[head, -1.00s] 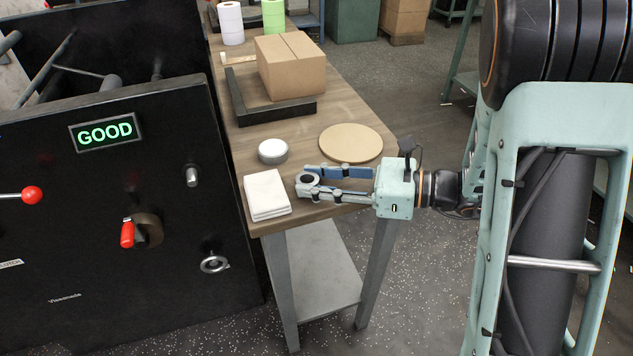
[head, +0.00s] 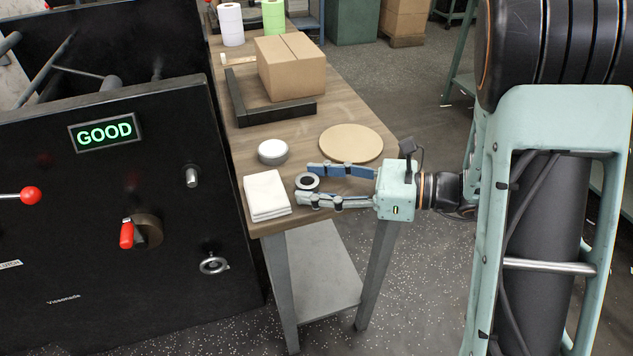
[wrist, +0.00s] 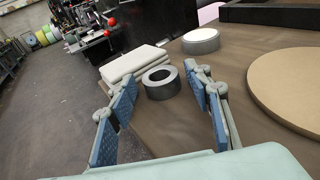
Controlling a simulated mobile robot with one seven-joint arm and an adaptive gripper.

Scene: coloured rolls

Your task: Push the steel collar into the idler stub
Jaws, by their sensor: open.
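The steel collar (head: 307,182) is a short grey ring with a dark bore. It lies flat on the wooden table beside the folded white cloths, and in the wrist view (wrist: 161,84) it sits between and just beyond the fingertips. My gripper (head: 322,184) is open, low over the table, its blue-padded fingers spread on either side of the collar; they appear clear of it in the wrist view (wrist: 160,100). A short metal stub (head: 192,177), likely the idler stub, sticks out of the black machine panel left of the table, with nothing on it.
The folded cloths (head: 266,195) lie left of the collar. A round white-topped tin (head: 272,151) and a tan disc (head: 351,143) lie behind. A cardboard box (head: 291,68) stands farther back. The black panel (head: 90,235) carries a red-handled crank (head: 127,234) and a lit GOOD sign (head: 105,132).

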